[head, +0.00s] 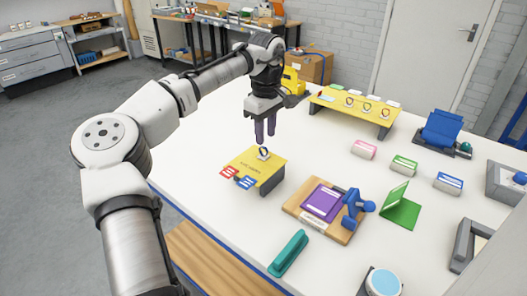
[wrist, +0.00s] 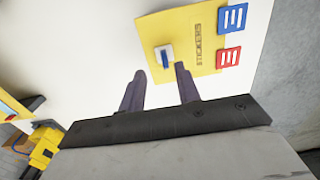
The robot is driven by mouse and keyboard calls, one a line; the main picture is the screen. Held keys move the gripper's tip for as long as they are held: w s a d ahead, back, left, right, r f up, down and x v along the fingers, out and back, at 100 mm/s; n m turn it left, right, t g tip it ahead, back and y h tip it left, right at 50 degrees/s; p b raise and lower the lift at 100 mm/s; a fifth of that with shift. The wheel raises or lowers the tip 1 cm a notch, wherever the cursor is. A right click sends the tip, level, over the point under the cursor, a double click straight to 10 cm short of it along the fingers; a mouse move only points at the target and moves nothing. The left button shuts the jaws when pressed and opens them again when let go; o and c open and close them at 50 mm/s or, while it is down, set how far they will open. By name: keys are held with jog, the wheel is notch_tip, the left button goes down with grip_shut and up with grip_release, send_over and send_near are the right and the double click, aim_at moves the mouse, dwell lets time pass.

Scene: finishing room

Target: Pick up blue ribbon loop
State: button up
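The blue ribbon loop (head: 264,151) stands upright on a small white base on the yellow stand (head: 248,165) near the table's front edge. In the wrist view the loop (wrist: 165,59) shows as a thin blue strip on its white square, just beyond the fingertips. My gripper (head: 265,138) points down above the loop with its two dark fingers apart and nothing between them. It also shows in the wrist view (wrist: 160,71). Whether the fingers touch the loop cannot be told, but it appears apart from them.
A red tag (head: 229,171) and a blue tag (head: 245,182) lie at the stand's front. A wooden board (head: 293,207) with a purple pad and blue stamp is at the right. A longer yellow rack (head: 340,109) with several loops stands behind. White table is clear at left.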

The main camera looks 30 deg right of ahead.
aim_at(263, 147)
jog(key=f+p, duration=0.1)
jog(key=f, duration=0.3)
jog(key=shift+s+a+p, duration=0.1)
jog(key=shift+a+p, duration=0.25)
jog(key=shift+a, duration=0.05)
jog(key=shift+f, duration=0.55)
grip_shut()
